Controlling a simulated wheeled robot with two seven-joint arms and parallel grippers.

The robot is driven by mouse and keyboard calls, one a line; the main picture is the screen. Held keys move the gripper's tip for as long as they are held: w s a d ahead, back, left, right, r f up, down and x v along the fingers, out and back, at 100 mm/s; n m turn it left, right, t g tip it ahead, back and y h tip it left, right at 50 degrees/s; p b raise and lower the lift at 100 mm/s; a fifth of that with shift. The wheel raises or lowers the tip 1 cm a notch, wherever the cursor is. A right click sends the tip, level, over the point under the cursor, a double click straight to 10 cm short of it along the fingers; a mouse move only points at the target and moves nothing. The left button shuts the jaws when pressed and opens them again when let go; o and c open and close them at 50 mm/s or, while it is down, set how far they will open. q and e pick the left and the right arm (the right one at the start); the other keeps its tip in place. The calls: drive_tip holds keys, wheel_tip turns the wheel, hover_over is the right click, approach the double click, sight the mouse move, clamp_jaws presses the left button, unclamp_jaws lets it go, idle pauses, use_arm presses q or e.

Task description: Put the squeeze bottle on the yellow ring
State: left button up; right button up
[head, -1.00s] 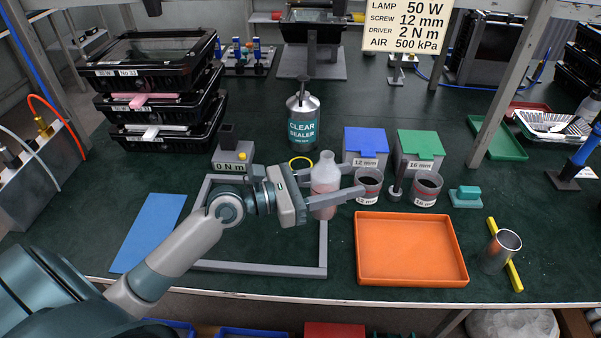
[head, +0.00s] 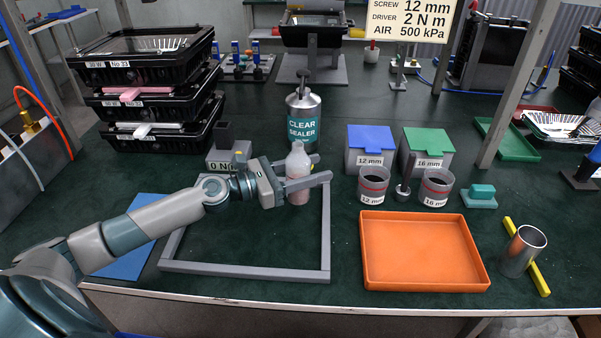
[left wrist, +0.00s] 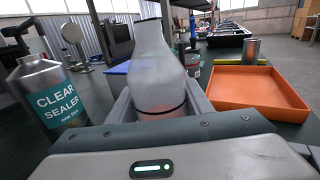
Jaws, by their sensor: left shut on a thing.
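The squeeze bottle (head: 298,164) is pale and translucent, with pinkish contents low down. It is upright between the fingers of my left gripper (head: 324,168), which is shut on it. My right gripper is not in view.
The clear sealer can (head: 303,128) stands close behind the bottle. The 0 N m block (head: 222,160) is left of it. Two labelled cups (head: 373,184) and lidded bins (head: 371,160) stand right. A grey frame (head: 245,272) and orange tray (head: 425,282) lie in front.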

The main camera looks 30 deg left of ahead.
use_arm(q)
drive_tip(key=shift+w+a+f, duration=0.1)
drive_tip(key=shift+w+a, duration=0.1)
drive_tip(key=shift+a, duration=0.3)
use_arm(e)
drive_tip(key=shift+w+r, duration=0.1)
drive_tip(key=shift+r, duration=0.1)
use_arm(q)
drive_tip(key=shift+w, duration=0.1)
drive_tip(key=w+a, duration=0.2)
drive_tip(key=w, duration=0.3)
drive_tip(key=w+a+b, duration=0.1)
drive_tip(key=w+a, duration=0.2)
drive_tip(key=w, duration=0.2)
drive_tip(key=w+a, duration=0.2)
drive_tip(key=w, duration=0.4)
drive_tip(key=shift+a, duration=0.4)
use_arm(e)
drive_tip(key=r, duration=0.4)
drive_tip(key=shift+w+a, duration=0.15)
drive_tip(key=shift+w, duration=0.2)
